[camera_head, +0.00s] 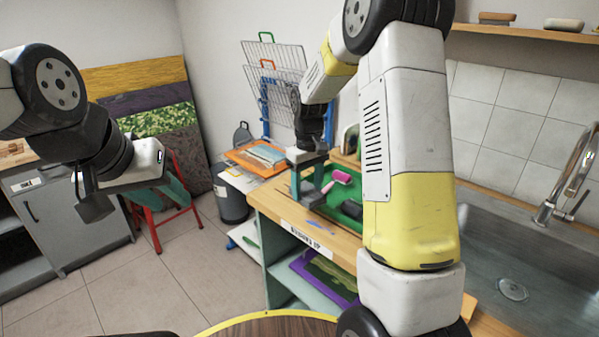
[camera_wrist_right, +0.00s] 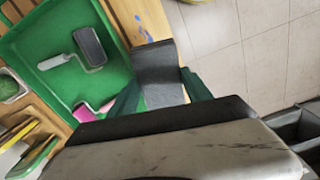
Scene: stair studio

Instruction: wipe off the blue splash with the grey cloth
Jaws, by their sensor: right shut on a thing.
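The blue splash (camera_head: 320,225) is a few thin blue marks on the wooden counter, near its front edge. It also shows in the right wrist view (camera_wrist_right: 143,27), just beyond the cloth. My right gripper (camera_head: 308,184) is shut on the grey cloth (camera_wrist_right: 158,72), which sticks out between its green fingers in the wrist view. The cloth is over the counter's edge area beside the green tray; I cannot tell whether it touches the wood. My left gripper (camera_head: 92,200) hangs over the floor at the left, away from the counter; its jaw opening is not clear.
A green tray (camera_wrist_right: 62,20) holds a grey-headed roller (camera_wrist_right: 90,47) and a pink roller (camera_wrist_right: 84,112) beside the cloth. A sink (camera_head: 530,270) with a tap lies right of my right arm. A red folding chair (camera_head: 150,228) stands left, with open floor before it.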

